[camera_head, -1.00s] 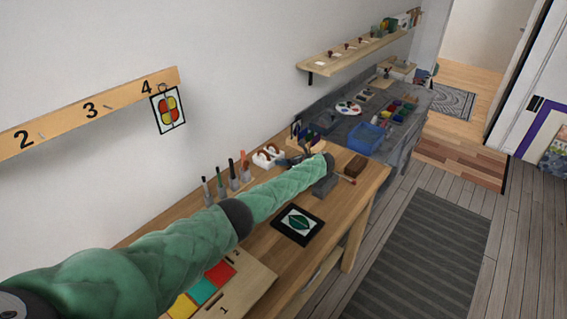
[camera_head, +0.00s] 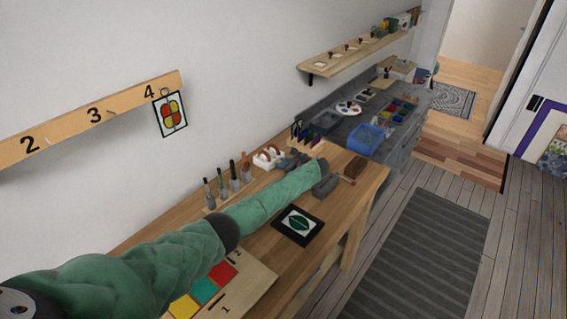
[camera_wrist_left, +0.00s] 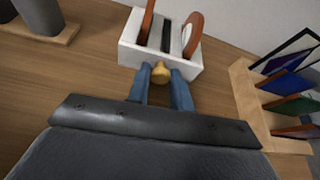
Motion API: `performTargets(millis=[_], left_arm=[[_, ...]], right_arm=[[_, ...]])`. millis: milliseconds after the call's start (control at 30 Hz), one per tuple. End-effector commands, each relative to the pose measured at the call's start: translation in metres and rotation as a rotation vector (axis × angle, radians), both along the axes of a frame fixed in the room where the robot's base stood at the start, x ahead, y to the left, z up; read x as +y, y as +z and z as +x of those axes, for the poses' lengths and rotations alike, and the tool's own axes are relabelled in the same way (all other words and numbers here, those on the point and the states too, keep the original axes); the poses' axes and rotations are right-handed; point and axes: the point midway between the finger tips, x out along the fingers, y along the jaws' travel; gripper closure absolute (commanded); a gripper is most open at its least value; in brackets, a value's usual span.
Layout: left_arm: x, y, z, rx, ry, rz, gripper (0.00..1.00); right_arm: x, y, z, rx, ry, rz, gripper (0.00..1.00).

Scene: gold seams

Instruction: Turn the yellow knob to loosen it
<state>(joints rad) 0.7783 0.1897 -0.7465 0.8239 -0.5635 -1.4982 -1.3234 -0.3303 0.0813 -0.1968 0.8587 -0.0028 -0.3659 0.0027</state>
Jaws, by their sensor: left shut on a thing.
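The yellow knob (camera_wrist_left: 160,72) sits on the front of a white block (camera_wrist_left: 135,42) with two brown curved pieces on top, in the left wrist view. My left gripper (camera_wrist_left: 160,82) has its two blue fingers on either side of the knob and is shut on it. In the head view the white block (camera_head: 268,158) stands on the wooden bench near the wall. There my left gripper (camera_head: 290,161) is small and dark beside the block, and the knob cannot be made out. My right gripper is not in view.
A rack of upright tools (camera_head: 227,182) stands left of the block. A wooden rack with coloured pieces (camera_wrist_left: 245,85) stands close on the right. A black-framed leaf picture (camera_head: 298,225) lies on the bench, and a blue bin (camera_head: 366,138) is further back.

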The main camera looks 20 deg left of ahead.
Motion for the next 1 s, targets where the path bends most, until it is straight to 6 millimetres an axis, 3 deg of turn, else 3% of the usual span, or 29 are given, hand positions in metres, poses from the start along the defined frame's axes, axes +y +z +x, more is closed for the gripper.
performTargets(millis=[467, 700, 867, 900, 1000], left_arm=[[0.000, 0.000, -0.001, -0.156, -0.001, -0.057, 1.00], [0.000, 0.000, -0.001, -0.162, 0.000, -0.059, 1.00], [0.000, 0.000, -0.001, -0.161, 0.000, -0.058, 1.00], [0.000, 0.000, -0.001, -0.161, 0.000, -0.058, 0.70], [0.000, 0.000, -0.001, -0.161, 0.000, -0.058, 0.56]], right_arm=[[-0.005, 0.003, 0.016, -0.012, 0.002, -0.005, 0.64], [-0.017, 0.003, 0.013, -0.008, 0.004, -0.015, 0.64], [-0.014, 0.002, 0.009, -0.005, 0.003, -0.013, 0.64], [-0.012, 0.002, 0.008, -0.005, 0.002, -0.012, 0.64], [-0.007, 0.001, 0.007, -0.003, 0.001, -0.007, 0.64]])
